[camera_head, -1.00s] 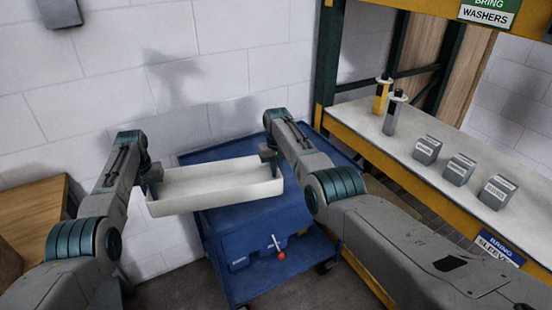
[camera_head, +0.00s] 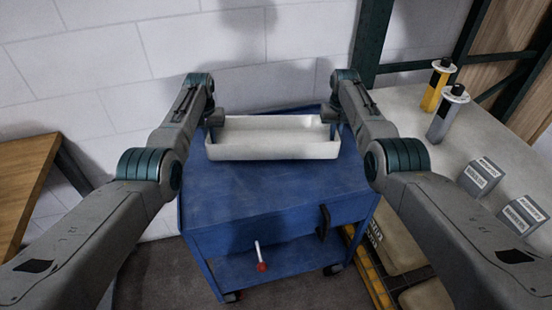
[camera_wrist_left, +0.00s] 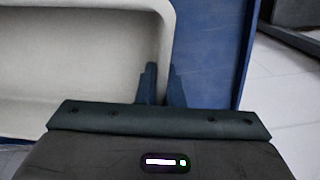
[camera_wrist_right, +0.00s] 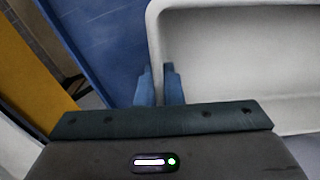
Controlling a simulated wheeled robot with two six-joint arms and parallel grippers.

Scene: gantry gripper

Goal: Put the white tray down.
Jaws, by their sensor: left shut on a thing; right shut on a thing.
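The white tray (camera_head: 270,152) is a long, shallow, empty box, roughly level over the back part of the blue cart top (camera_head: 275,192). I cannot tell whether its underside touches the cart. My left gripper (camera_head: 213,122) is shut on the tray's left end wall, and my right gripper (camera_head: 332,122) on its right end wall. In the left wrist view the fingers (camera_wrist_left: 162,80) straddle the tray's wall (camera_wrist_left: 166,30). In the right wrist view the fingers (camera_wrist_right: 158,82) straddle its other end wall (camera_wrist_right: 156,35). The tray's underside is hidden.
A shelf bench (camera_head: 410,108) stands to the right with a yellow post (camera_head: 433,92), a grey post (camera_head: 445,115) and labelled grey blocks (camera_head: 482,177). A wooden table (camera_head: 22,180) is at left. A white block wall is behind the cart. The cart top's front is clear.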

